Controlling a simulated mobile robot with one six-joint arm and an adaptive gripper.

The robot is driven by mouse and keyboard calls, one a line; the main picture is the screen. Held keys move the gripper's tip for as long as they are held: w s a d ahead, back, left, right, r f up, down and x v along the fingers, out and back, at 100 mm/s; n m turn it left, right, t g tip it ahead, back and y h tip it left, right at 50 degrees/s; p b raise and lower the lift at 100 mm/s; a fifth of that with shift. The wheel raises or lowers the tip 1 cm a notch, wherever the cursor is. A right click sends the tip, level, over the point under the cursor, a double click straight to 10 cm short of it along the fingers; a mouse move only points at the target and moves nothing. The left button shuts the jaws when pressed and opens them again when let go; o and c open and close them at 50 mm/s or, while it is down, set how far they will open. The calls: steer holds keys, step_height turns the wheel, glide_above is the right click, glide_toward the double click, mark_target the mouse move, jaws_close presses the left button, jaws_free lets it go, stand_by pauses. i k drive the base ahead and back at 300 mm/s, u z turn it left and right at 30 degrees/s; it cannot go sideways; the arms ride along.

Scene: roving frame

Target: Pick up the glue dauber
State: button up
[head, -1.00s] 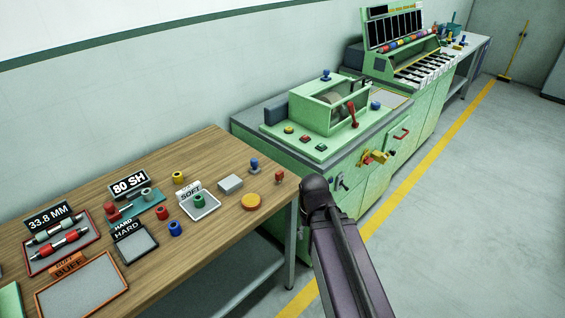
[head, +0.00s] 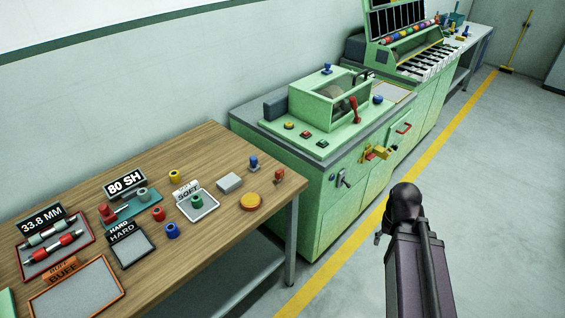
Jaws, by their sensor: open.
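I cannot tell for sure which thing is the glue dauber. In the head view, a small blue knob-topped piece (head: 253,163) and a small red-brown one (head: 279,176) stand upright near the right end of the wooden bench (head: 225,140). A few small blue and yellow pieces (head: 461,33) stand on the far bench, too small to make out. My dark arm (head: 410,240) rises at the lower right, over the floor and apart from the bench. My gripper does not show clearly; the arm hides it or it is out of view.
The bench also holds spools, trays and signs, with a yellow disc (head: 250,201) and a grey block (head: 229,182) near its right end. A green machine cabinet (head: 280,170) stands beyond it, levers sticking out. The floor right of the yellow line (head: 440,133) is clear.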

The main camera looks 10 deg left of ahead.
mark_target(254, 167)
steer(key=z, duration=0.25)
steer(key=k, duration=0.7)
steer(key=u, duration=1.15)
steer(key=i, duration=1.05)
steer(key=z, duration=0.15)
